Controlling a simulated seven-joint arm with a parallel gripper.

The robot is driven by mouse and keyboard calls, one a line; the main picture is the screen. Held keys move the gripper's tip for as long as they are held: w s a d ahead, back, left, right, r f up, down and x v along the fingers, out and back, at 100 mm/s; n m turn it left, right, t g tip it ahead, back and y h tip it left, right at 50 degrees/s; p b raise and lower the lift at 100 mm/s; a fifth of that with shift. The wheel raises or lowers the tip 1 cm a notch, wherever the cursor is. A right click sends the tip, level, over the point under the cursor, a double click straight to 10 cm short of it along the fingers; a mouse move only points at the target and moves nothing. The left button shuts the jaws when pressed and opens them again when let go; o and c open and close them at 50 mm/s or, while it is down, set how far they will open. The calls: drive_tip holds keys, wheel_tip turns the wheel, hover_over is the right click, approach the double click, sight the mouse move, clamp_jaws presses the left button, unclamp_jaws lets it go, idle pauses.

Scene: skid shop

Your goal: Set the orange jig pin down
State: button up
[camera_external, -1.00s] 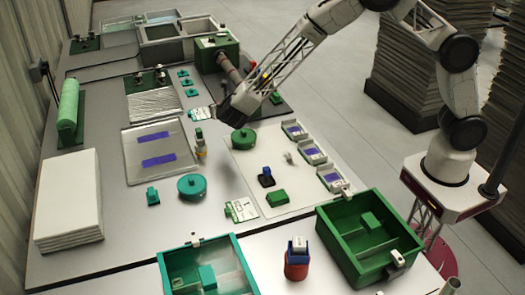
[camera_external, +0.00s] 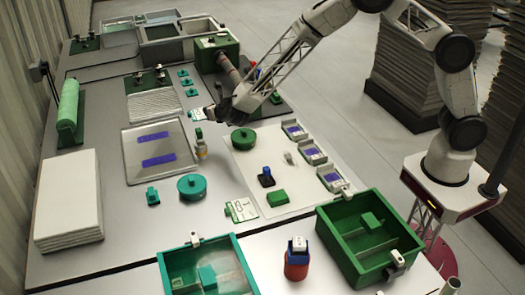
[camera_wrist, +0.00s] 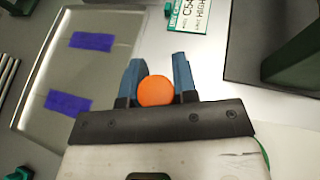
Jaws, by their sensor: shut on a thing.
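The orange jig pin (camera_wrist: 155,91) shows as a round orange end in the wrist view, between the two blue fingers of my gripper (camera_wrist: 158,66). My gripper is shut on it. The pin cannot be made out there. The wrist view shows bare grey bench around the fingers, with a label card (camera_wrist: 187,17) beyond them. How high the pin is above the bench is not clear.
A clear panel with purple strips (camera_external: 128,165) lies left of my gripper. A small bottle (camera_external: 200,150) and a green round lid (camera_external: 243,140) stand nearby. A white sheet (camera_external: 240,170) holds several small parts. Open green (camera_external: 335,235) and teal (camera_external: 175,265) bins stand in front.

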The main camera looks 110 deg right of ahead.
idle(0.3)
hover_over(211, 139)
drive_tip(key=shift+w+f, duration=0.15)
drive_tip(key=shift+f, duration=2.95)
drive_tip(key=shift+f, duration=1.85)
drive_tip(key=shift+f, duration=0.7)
drive_tip(key=o, duration=0.9)
drive_tip(key=shift+f, duration=0.2)
drive_tip(key=shift+s, duration=0.2)
drive_tip(key=shift+r, duration=0.1)
